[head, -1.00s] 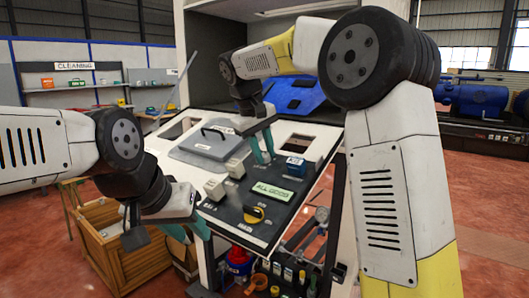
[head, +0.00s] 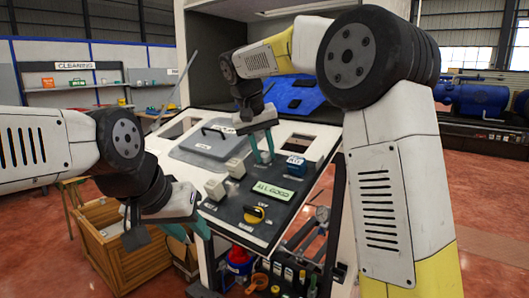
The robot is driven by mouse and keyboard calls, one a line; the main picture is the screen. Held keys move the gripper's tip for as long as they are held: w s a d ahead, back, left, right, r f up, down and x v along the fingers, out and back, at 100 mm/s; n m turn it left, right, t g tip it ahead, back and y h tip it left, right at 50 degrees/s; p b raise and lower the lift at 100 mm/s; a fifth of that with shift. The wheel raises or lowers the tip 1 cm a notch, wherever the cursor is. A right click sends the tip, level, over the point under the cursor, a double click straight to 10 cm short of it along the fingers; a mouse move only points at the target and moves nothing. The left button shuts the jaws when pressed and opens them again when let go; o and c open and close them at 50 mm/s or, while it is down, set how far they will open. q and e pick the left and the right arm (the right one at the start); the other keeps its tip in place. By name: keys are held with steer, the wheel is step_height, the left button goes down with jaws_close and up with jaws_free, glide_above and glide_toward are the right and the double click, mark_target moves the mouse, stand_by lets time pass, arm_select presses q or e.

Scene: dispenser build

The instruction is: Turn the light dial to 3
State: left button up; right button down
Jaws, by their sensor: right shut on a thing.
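My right gripper (head: 263,158) reaches down to the upper part of the sloped control panel (head: 226,213). Its teal fingers are closed around a small pale part between the tips; the fingers mostly hide it, and I cannot tell if it is the light dial. A yellow and black knob (head: 254,214) sits near the panel's lower edge, clear of the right gripper. A green display (head: 271,190) above it shows text too small to read surely. My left gripper (head: 185,224) hangs at the panel's left edge, with one teal finger showing; its opening is unclear.
Two pale blocks (head: 215,189) (head: 236,168) and a blue block (head: 297,165) stand up from the panel. A grey lid (head: 205,147) with a handle lies behind them. A wooden crate (head: 129,259) stands at lower left. Bottles and tools fill the space below the panel.

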steer(key=c, duration=1.1)
jaws_free()
steer(key=shift+c, duration=0.2)
steer(key=v, duration=0.7)
steer(key=shift+r, duration=0.4)
steer(key=shift+s+a, duration=0.1)
